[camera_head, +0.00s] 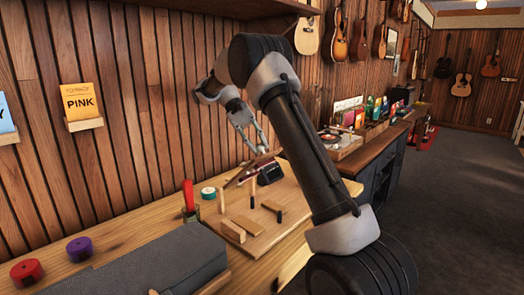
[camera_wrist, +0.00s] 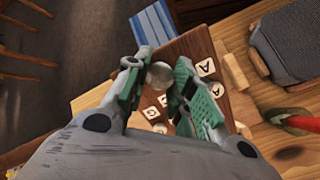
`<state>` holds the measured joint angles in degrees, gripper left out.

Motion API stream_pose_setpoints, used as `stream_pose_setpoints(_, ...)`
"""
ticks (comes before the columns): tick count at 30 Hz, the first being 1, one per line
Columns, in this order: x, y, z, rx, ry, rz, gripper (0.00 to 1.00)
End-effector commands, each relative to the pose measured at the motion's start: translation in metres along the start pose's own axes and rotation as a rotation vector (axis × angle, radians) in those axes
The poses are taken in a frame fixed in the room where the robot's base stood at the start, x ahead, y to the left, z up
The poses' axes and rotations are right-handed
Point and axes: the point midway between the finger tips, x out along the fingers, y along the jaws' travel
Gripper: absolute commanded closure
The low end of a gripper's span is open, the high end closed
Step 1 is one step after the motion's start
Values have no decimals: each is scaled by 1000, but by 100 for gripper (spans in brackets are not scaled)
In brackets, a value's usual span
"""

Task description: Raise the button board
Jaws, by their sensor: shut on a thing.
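The button board (camera_head: 243,174) is a dark reddish-brown slab, tilted above the workbench beside a small black box in the head view. In the wrist view the button board (camera_wrist: 186,50) is a wooden panel with several pale lettered buttons. A round grey knob (camera_wrist: 159,75) shows between the fingers. My gripper (camera_head: 261,148) is over the board's right end in the head view. In the wrist view my gripper (camera_wrist: 165,90) is shut on the board, its green-padded fingers on either side of the knob. Their exact contact is partly hidden.
The workbench (camera_head: 150,222) holds wooden blocks (camera_head: 246,225), a teal tape roll (camera_head: 208,193), a red-handled tool (camera_head: 188,195) and a black box (camera_head: 270,173). A grey case (camera_head: 150,265) lies at the front.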

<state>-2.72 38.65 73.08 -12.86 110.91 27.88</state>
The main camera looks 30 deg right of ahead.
Motion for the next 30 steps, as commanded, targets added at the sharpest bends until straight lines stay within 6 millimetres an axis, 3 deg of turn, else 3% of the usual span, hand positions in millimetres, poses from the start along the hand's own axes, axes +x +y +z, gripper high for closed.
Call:
stream_pose_setpoints(15, -4, -1, -1, 0, -16, 15, 100)
stream_pose_setpoints(16, -4, -1, -1, 0, -15, 15, 73)
stream_pose_setpoints(20, -4, -1, -1, -1, -16, 15, 51)
stream_pose_setpoints(30, -3, 0, -1, 0, -13, 12, 51)
